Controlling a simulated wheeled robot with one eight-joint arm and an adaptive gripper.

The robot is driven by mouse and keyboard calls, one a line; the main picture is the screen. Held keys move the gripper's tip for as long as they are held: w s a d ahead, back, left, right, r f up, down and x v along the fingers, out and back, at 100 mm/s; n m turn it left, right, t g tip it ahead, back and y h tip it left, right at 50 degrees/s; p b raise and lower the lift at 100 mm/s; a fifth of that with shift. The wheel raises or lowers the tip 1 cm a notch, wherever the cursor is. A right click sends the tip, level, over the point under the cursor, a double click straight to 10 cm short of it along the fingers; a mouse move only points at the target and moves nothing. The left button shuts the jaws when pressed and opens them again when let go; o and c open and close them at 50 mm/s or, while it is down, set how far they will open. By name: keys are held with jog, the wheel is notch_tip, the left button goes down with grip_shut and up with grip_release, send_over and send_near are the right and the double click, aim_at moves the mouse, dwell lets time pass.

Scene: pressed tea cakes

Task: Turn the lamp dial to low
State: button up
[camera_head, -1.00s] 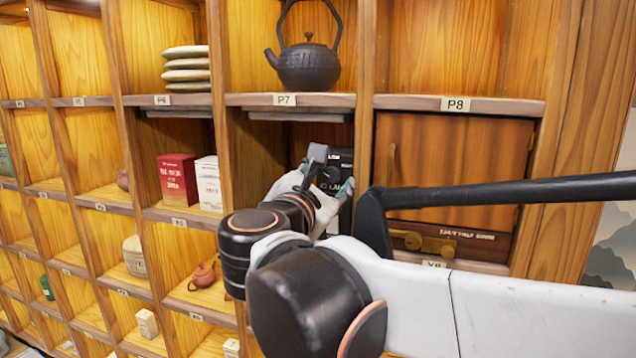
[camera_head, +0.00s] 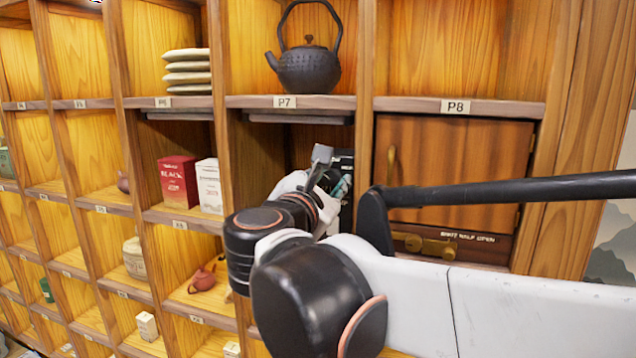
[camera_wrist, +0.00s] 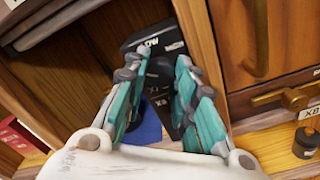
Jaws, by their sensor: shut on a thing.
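A black lamp control box (camera_head: 344,160) stands in the cubby below the P7 shelf, partly hidden by my gripper. In the wrist view the box (camera_wrist: 172,42) carries a pale label reading LOW near its top, with other small labels lower down. My gripper (camera_wrist: 158,72) has its two teal-padded fingers at the front of this box, shut on the lamp dial. The dial itself is mostly hidden between the fingers, and I cannot read its pointer. In the head view my gripper (camera_head: 332,178) reaches into the cubby from the front.
A wooden door (camera_head: 455,160) with a handle is right of the cubby, above a brass latch (camera_head: 432,245). A black teapot (camera_head: 309,68) stands above on P7. Red (camera_head: 178,182) and white (camera_head: 209,186) boxes stand in the cubby to the left. Wooden dividers bound the cubby.

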jog(key=m+b, duration=0.1)
jog(key=m, duration=0.5)
jog(key=shift+f+b, duration=0.1)
jog(key=shift+b, duration=0.3)
jog(key=m+b, duration=0.1)
jog(key=m, duration=0.4)
jog(key=shift+m, duration=0.3)
jog(key=o, duration=1.1)
jog(key=shift+s, duration=0.1)
jog(key=v, duration=1.2)
